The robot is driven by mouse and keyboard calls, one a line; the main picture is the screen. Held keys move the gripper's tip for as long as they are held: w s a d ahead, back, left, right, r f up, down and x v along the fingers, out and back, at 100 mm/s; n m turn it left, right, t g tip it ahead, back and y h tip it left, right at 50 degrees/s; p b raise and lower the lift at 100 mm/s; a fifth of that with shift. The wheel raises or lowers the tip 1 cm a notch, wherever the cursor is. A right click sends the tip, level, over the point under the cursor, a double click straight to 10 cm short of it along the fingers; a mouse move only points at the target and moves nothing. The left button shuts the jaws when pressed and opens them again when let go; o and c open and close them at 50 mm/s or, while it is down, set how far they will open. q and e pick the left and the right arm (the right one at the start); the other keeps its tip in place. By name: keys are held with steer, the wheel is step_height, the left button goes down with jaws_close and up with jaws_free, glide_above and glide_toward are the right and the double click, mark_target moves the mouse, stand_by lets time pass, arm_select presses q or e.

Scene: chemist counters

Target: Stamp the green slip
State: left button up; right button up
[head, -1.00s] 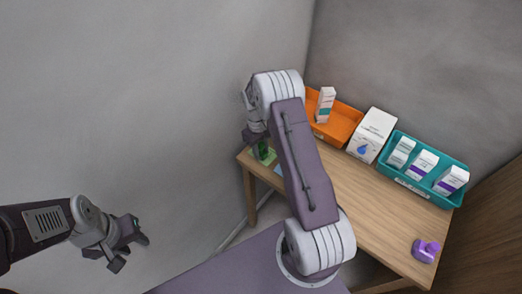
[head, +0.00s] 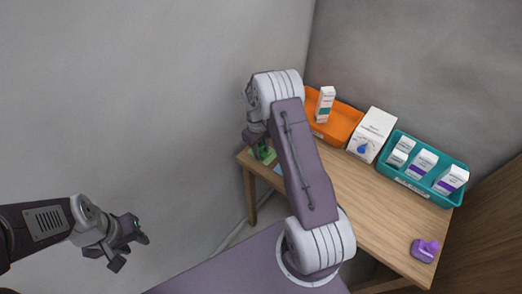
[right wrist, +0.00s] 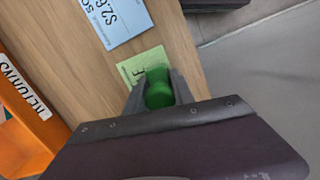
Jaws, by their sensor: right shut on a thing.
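The green slip (right wrist: 138,68) lies on the wooden table near its left end, partly covered by the stamp and fingers in the right wrist view. It also shows as a small light green patch in the head view (head: 270,159). My right gripper (right wrist: 157,84) is shut on a green stamp (right wrist: 159,95), held over the slip's near part. I cannot tell whether the stamp touches the paper. In the head view the green stamp (head: 263,149) is partly hidden by my right arm. My left gripper (head: 130,252) is open and empty, away from the table at the left.
A blue slip (right wrist: 116,20) lies beside the green one. An orange tray (head: 341,130) with a box, a white carton (head: 371,135) and a teal tray (head: 434,198) with several boxes line the back. A purple stamp (head: 425,250) stands at the right end. The table's middle is clear.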

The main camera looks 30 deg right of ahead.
mark_target(262, 145)
stand_by(0.4)
step_height(262, 145, up, 7)
steer(key=p, duration=0.6)
stand_by(0.3)
stand_by(0.5)
